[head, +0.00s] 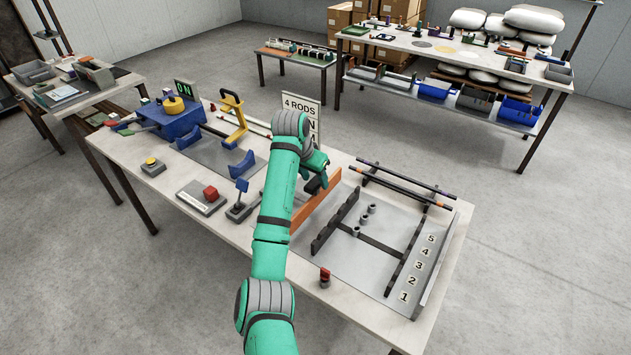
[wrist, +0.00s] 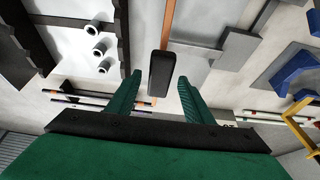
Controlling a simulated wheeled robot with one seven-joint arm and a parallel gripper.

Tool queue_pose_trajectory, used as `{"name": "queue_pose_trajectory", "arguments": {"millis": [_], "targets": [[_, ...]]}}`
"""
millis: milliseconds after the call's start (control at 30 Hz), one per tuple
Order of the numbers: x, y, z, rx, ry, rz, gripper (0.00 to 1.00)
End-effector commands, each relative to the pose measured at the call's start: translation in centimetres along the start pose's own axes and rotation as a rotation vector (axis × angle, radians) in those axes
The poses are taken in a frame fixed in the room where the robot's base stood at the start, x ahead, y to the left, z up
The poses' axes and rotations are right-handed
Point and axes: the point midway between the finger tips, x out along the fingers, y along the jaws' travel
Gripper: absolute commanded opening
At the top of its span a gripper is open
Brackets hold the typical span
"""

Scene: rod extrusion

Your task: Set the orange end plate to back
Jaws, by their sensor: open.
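The orange end plate (head: 325,196) is a long upright strip on the table, just left of the grey rod tray; my arm hides part of it. In the wrist view its orange edge (wrist: 168,28) runs up from a black block-like handle (wrist: 159,66). My gripper (head: 317,183) is over the plate's far part. In the wrist view my gripper (wrist: 160,77) is open, with the black handle between its two green fingers and visible gaps on both sides. I cannot tell how far above or around the handle the fingertips are.
The grey rod tray (head: 432,268) has slotted dark racks, small grey cylinders and slots numbered 1 to 5. Rods (head: 405,184) lie on a rack behind it. A sign (head: 300,106) stands behind my arm. A blue machine (head: 178,118) and a red button (head: 210,193) are left.

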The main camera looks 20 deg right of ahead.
Motion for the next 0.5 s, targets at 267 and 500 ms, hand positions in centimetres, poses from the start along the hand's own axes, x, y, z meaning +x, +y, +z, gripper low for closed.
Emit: {"name": "queue_pose_trajectory", "arguments": {"millis": [267, 500], "targets": [[2.2, 0.0, 0.0, -0.001, 0.0, 0.0, 0.47], [2.3, 0.0, 0.0, -0.001, 0.001, 0.0, 0.47]]}}
